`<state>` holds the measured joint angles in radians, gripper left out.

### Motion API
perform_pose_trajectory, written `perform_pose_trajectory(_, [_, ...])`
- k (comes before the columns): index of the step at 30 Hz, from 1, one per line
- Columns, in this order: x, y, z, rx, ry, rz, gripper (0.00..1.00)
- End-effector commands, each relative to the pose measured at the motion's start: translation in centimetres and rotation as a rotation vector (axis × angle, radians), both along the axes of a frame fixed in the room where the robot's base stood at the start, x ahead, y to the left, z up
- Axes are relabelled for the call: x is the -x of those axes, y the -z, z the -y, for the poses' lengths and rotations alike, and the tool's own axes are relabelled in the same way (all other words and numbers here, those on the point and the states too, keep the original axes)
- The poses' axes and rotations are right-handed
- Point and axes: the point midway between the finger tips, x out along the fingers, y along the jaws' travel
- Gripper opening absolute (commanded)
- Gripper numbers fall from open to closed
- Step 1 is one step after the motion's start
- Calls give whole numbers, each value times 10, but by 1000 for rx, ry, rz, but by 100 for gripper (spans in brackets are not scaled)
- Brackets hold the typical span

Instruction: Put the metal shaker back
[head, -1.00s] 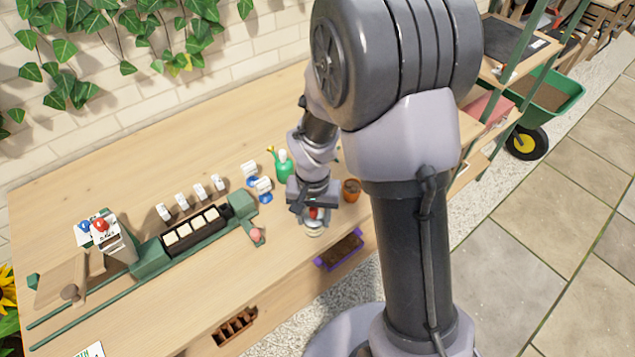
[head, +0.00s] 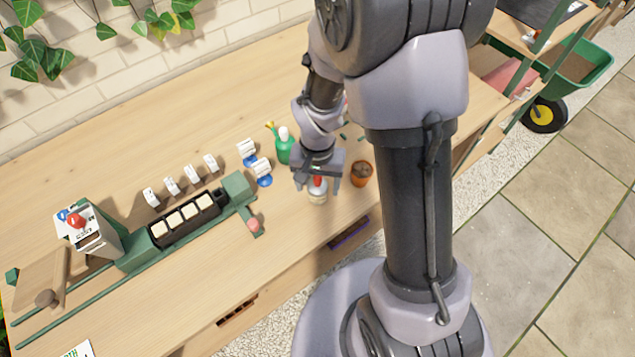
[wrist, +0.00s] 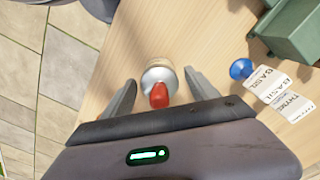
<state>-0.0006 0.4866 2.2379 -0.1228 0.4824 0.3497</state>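The metal shaker (head: 317,195), pale silvery with a red top, stands upright on the wooden bench, left of the terracotta pot. In the wrist view the shaker (wrist: 158,76) is between the fingertips, its red part pointing toward the palm. My gripper (head: 318,180) is above and around the shaker from behind. In the wrist view my gripper (wrist: 160,82) is open, with a strip of bench showing between each finger and the shaker. The shaker's lower part is partly hidden in the wrist view.
A terracotta pot (head: 361,174) stands close on the right. A green spray bottle (head: 284,148) and blue-based label holders (head: 263,172) stand to the left. A green rack (head: 155,245) holds a dark tray of pale blocks. The bench front near the shaker is clear.

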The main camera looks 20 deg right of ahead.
Motion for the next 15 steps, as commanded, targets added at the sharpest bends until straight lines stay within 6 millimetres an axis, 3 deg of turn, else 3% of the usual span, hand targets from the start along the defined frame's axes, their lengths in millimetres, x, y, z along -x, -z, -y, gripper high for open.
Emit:
perform_pose_trajectory(8, [0, -3, 0, 0, 0, 0, 68])
perform_pose_trajectory(11, [-1, -20, 0, 0, -1, 3, 68])
perform_pose_trajectory(15, [-1, -63, 0, 0, 1, 4, 68])
